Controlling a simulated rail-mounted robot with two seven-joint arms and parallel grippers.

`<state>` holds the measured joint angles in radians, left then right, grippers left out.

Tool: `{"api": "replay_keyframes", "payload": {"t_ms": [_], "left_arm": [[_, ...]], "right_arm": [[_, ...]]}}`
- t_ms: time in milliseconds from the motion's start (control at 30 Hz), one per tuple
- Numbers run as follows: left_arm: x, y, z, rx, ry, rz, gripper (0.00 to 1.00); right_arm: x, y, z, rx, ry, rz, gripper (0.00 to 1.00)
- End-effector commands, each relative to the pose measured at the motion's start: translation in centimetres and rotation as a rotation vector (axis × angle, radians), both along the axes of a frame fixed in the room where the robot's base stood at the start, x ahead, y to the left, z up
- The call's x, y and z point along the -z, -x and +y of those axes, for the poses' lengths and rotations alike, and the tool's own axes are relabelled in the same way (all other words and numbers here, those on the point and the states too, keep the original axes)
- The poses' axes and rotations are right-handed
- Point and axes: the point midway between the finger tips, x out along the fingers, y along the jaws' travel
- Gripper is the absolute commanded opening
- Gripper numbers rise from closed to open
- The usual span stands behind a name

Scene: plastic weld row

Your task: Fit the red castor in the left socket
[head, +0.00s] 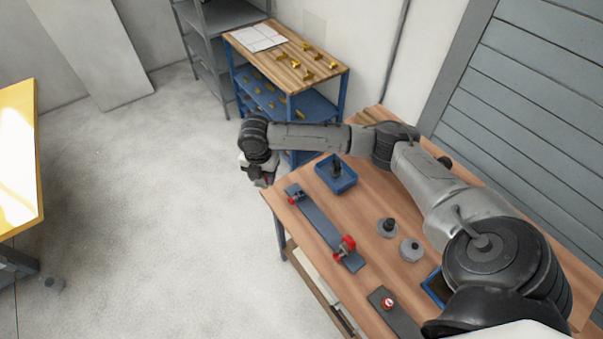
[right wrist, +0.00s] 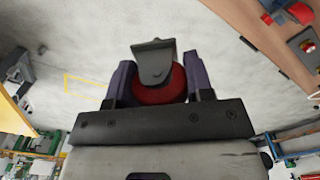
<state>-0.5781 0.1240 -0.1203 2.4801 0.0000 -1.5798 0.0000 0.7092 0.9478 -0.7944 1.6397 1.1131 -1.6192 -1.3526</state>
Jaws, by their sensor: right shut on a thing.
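The red castor (right wrist: 160,88) has a red wheel and a grey metal bracket (right wrist: 153,60) in the right wrist view. My right gripper (right wrist: 158,85) is shut on it, with a dark finger on each side of the wheel. In the head view my right gripper (head: 262,179) hangs just off the far left corner of the wooden bench, and the castor is barely visible there. A long blue-grey bar (head: 320,222) lies on the bench, with red parts (head: 345,247) near both ends. I cannot make out the left socket clearly. My left gripper is not in view.
On the wooden bench (head: 370,195) stand a blue tray (head: 345,184) holding a dark part, two grey round pieces (head: 387,230) and a plate with a red button (head: 388,302). A blue cart (head: 318,106) stands behind. The floor to the left is clear up to a yellow table (head: 36,170).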

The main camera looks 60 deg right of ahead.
Motion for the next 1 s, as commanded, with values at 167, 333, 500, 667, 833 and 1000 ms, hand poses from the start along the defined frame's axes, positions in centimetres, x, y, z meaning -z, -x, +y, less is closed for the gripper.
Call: {"api": "replay_keyframes", "payload": {"t_ms": [167, 333, 500, 667, 833, 1000], "left_arm": [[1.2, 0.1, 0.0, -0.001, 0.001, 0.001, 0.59], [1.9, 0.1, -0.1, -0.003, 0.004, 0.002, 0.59], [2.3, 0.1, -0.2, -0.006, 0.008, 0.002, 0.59], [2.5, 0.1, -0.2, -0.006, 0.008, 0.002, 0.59], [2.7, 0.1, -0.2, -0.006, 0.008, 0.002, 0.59], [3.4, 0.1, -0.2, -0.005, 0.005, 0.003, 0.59]], "right_arm": [[4.1, 1.7, -4.9, -0.302, 0.001, 0.005, 0.2], [6.7, 3.3, -8.6, -0.551, 0.0, 0.005, 0.2], [8.1, 4.5, -11.2, -0.728, 0.0, 0.003, 0.2], [8.8, 5.1, -12.5, -0.824, 0.0, 0.0, 0.2], [9.3, 5.4, -12.9, -0.86, 0.0, 0.0, 0.2], [9.9, 5.4, -12.9, -0.864, 0.0, 0.0, 0.2]]}}
